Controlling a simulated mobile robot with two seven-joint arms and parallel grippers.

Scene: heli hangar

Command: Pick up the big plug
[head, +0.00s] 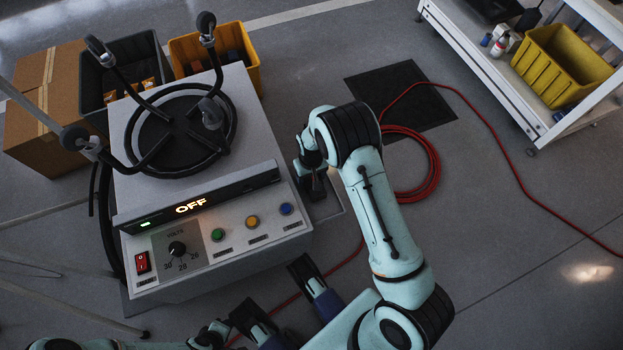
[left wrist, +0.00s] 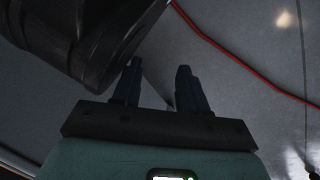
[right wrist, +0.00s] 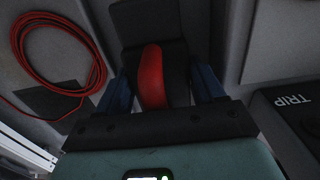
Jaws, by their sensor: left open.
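The big plug (right wrist: 152,78) is black with a red stripe and shows between the fingers of my right gripper (right wrist: 162,85) in the right wrist view. The fingers stand on either side of it; whether they press on it I cannot tell. In the head view my right gripper (head: 314,186) is at the right side of the grey power unit (head: 222,232), and the plug is mostly hidden there by the gripper and arm. My left gripper (head: 281,293) is open and empty, in front of the unit's lower right corner. Its parted fingers also show in the left wrist view (left wrist: 159,84).
The unit's panel display (head: 191,206) reads OFF. A coiled red cable (head: 418,165) lies on the floor beyond my right arm. A black bin (head: 122,52), a yellow bin (head: 188,46) and a cardboard box (head: 38,125) stand behind the unit. A white shelf cart (head: 480,72) is at upper right.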

